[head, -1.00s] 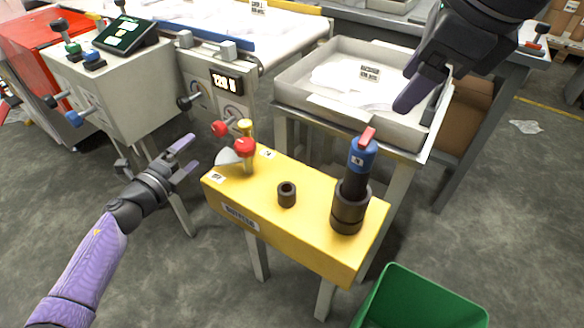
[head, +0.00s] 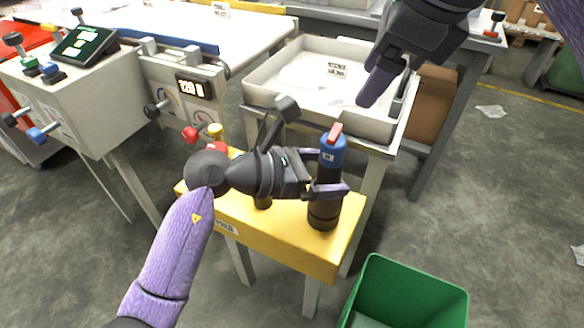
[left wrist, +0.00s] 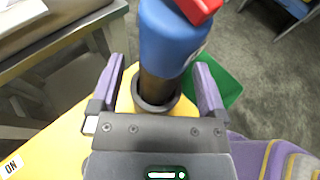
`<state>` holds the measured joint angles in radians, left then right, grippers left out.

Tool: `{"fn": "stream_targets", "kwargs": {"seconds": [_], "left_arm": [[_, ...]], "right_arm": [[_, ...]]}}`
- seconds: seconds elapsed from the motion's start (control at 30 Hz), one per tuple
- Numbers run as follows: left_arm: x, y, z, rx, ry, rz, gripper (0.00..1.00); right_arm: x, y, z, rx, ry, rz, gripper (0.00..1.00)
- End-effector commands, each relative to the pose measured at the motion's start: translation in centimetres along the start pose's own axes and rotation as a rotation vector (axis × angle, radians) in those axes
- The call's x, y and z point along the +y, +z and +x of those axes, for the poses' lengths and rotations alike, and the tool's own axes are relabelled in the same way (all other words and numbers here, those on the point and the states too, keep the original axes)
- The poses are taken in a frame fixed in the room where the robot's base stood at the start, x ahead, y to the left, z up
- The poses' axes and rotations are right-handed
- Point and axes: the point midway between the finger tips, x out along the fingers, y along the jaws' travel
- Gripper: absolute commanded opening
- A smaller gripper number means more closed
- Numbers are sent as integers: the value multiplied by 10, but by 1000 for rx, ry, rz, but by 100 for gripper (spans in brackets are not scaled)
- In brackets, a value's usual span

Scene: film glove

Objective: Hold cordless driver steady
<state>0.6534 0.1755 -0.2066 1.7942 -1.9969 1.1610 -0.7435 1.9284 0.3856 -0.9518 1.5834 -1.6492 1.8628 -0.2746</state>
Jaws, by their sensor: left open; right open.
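The cordless driver (head: 332,152) stands upright in a dark holder (head: 323,214) at the right end of the yellow stand (head: 290,235). It has a blue upper part with a red tip and a black lower part. My left gripper (head: 336,172) is open, with its purple fingers on either side of the driver. In the left wrist view, the driver's blue body (left wrist: 168,45) rises between the two fingers (left wrist: 158,88), with gaps visible on both sides. My right gripper (head: 385,80) is open and empty above the white tray, away from the driver.
The white tray (head: 262,92) with white film pieces sits on a table behind the stand. A green bin (head: 410,285) is on the floor at front right. Red knobs (head: 190,134) are at the stand's left end, partly behind my left arm. A control box (head: 60,95) is at left.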

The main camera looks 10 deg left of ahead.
Motion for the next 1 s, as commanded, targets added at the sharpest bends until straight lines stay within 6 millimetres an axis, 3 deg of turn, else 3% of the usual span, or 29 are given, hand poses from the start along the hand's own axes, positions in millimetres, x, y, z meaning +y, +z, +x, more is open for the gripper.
{"fn": "stream_targets", "kwargs": {"seconds": [0.1, 0.33, 0.8, 0.93, 1.0], "left_arm": [[0, 0, 9, 0, -1, 0, 95], [0, 0, 11, 0, 0, 0, 95], [0, 0, 10, 0, 0, -1, 0], [0, 0, 10, 0, 0, -1, 0], [0, 0, 10, 0, 0, -1, 0]], "right_arm": [[0, 0, 0, 0, 0, 0, 59], [0, 0, 0, 0, 0, 0, 59], [0, 0, 0, 0, 0, 0, 59], [0, 0, 0, 0, 0, 0, 59], [0, 0, 1, -6, 7, 8, 46]]}}
